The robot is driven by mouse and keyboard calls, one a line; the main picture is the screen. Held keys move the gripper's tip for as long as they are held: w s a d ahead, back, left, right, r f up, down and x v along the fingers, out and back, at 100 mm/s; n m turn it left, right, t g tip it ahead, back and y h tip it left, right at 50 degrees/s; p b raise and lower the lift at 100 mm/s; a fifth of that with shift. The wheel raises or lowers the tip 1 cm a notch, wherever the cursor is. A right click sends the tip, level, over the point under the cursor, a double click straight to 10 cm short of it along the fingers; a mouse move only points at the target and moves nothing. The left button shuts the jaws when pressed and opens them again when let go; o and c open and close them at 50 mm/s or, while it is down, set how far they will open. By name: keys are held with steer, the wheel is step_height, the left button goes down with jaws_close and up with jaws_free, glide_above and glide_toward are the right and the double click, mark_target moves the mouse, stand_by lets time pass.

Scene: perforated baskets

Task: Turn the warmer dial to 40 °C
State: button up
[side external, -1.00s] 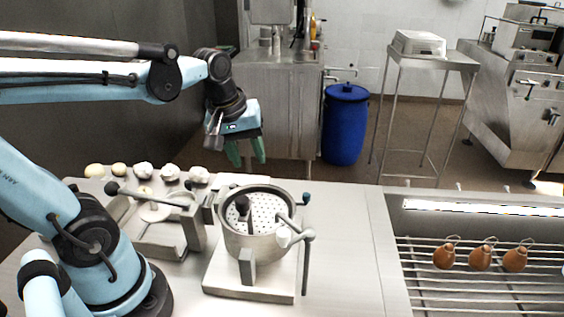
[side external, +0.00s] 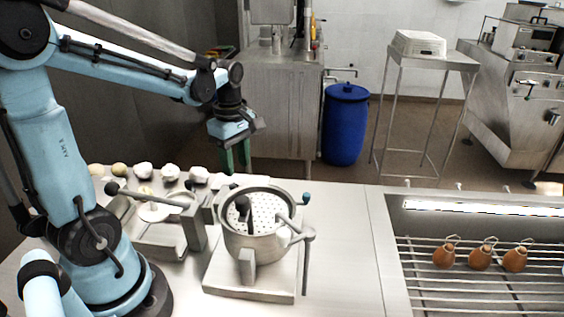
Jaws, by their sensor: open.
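My gripper (side external: 236,166), with green fingers pointing down, is open and empty. It hangs in the air near the back edge of the steel counter (side external: 345,215), behind the perforated pot (side external: 262,243) as seen here. A lit, recessed bay with a wire rack (side external: 480,285) lies at the right and looks like the warmer. No dial with a readable scale or a 40 °C mark can be made out. My gripper is well to the left of this bay and apart from everything.
The pot has side levers and stands on a white base (side external: 225,278). A lever press (side external: 157,232) stands left of it, with several pale round pieces (side external: 143,170) behind. Several brown hanging pieces (side external: 480,259) are at the rack. The counter between pot and bay is clear.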

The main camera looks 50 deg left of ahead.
mark_target(238, 187)
steer(key=shift+f, duration=3.2)
jaws_close()
